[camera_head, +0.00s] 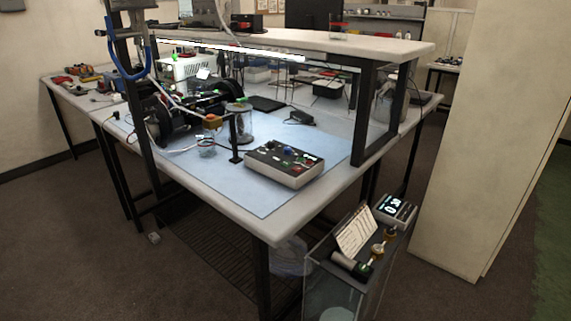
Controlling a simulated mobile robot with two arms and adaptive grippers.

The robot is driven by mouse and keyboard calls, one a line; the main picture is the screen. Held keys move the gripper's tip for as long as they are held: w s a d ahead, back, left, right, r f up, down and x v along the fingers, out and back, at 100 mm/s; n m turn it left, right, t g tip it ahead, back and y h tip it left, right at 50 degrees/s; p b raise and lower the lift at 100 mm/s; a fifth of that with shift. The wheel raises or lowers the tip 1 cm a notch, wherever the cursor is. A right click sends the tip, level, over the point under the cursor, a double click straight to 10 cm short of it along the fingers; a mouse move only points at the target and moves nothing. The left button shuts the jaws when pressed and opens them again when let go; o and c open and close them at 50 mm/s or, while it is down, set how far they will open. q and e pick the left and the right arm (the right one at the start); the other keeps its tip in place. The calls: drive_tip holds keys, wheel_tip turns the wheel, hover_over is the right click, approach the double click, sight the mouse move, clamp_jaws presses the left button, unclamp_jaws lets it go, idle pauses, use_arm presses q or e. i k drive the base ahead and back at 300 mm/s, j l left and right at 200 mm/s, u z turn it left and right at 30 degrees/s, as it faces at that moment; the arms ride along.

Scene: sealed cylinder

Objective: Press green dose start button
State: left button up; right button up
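A control box (284,164) with a dark sloped top and a pale casing sits on the blue mat near the table's front right corner. Its top carries several small knobs and buttons, including red and blue ones and some that look greenish. They are too small to tell which one is the green dose start button. A glass cylinder (239,122) with a lid stands behind the box to the left, close to a black post. Neither of my grippers can be made out in the head view.
The workbench (236,206) has a raised shelf (380,46) on dark legs. A clear tank (345,285) with a clipboard and a small display unit (395,209) stands low by the right corner. A tall pale panel (490,140) stands at right. Brown floor is clear at left front.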

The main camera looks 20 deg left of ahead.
sight(286, 164)
drive_tip(key=u, duration=0.45)
drive_tip(key=i+l+u, duration=0.2)
drive_tip(key=u, duration=0.2)
drive_tip(key=i+l+u, duration=0.15)
drive_tip(key=l+u, duration=0.25)
drive_tip(key=i+l+u, duration=0.1)
drive_tip(key=l+u, duration=0.3)
drive_tip(key=l, duration=0.15)
drive_tip(key=i+l+u, duration=0.1)
drive_tip(key=l, duration=0.6)
drive_tip(key=i+l, duration=0.1)
drive_tip(key=l, duration=0.6)
drive_tip(key=i+l+u, duration=0.15)
drive_tip(key=l, duration=0.55)
drive_tip(key=k, duration=0.05)
